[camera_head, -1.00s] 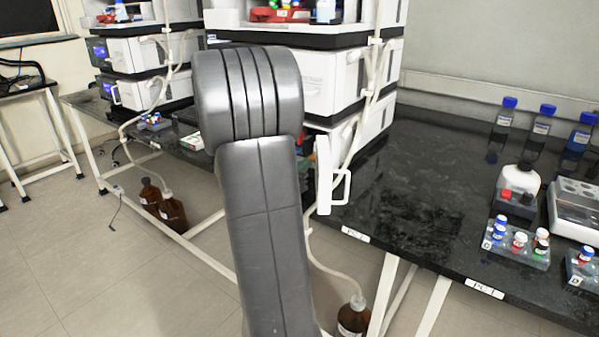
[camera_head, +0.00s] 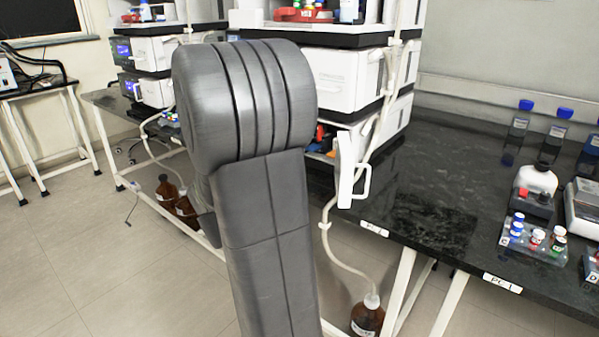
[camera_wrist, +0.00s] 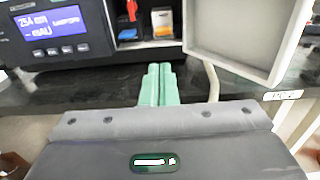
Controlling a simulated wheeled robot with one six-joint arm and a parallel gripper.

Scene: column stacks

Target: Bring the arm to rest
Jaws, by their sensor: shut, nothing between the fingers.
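My gripper (camera_wrist: 158,84) shows in the wrist view as two pale green fingers side by side, touching and with nothing between them. It points toward the front of an instrument with a lit blue display (camera_wrist: 52,26), above the edge of the dark bench (camera_wrist: 110,88). In the head view my arm stands folded in the middle of the picture, and my gripper is hidden behind it.
A white instrument stack (camera_head: 345,75) stands on the black bench (camera_head: 420,215), its white door (camera_head: 347,170) hanging open. A vial rack (camera_head: 535,240) and blue-capped bottles (camera_head: 560,125) stand at the right. Brown bottles (camera_head: 367,315) stand on the floor. Floor at left is clear.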

